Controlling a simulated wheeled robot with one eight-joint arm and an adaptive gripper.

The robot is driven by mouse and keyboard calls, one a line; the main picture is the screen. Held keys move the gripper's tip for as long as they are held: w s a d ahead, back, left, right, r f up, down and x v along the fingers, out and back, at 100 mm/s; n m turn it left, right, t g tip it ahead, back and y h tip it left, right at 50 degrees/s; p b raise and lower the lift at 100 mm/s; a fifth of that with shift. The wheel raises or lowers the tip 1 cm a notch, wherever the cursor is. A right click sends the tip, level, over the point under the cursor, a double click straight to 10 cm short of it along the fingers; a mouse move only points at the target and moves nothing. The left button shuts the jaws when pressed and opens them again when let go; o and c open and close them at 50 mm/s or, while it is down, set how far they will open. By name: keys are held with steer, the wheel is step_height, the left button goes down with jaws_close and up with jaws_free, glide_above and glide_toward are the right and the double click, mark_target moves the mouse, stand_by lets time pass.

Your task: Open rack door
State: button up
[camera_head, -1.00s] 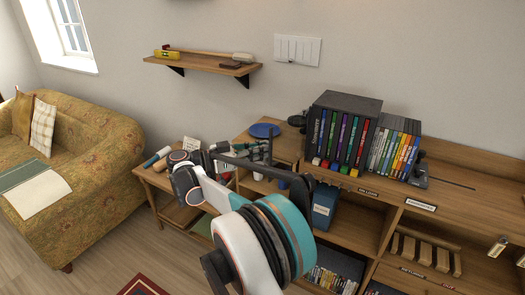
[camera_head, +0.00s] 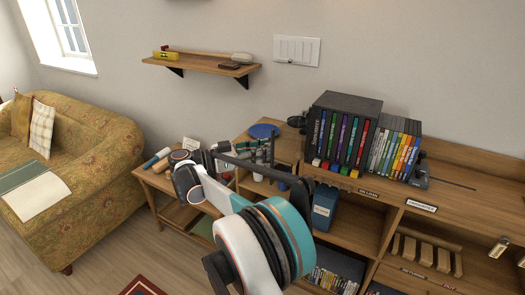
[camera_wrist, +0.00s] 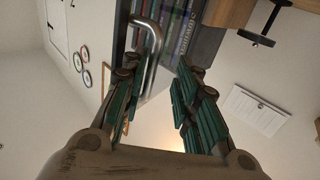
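A dark rack (camera_head: 346,103) holding several upright cases stands on the wooden unit. Its case spines also show at the top of the wrist view (camera_wrist: 181,24). A bent metal handle (camera_wrist: 152,52) shows in front of the spines, beside and partly across the left finger. I cannot tell whether the finger touches it. The door panel itself is not clear in either view. My gripper (camera_wrist: 160,76) has its green-padded fingers apart, with nothing clearly clamped between them. In the head view, my gripper (camera_head: 260,153) is small and partly hidden by my arm, left of the rack.
The wooden unit (camera_head: 455,208) has open compartments below the rack. A blue plate (camera_head: 264,130) lies at its left end. A wall shelf (camera_head: 200,66) and a white switch panel (camera_head: 297,50) are behind. A sofa (camera_head: 85,190) stands left, with open floor in front.

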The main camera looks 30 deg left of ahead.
steer(key=v, duration=1.2)
steer(key=shift+a, duration=0.1)
steer(key=shift+w, duration=0.1)
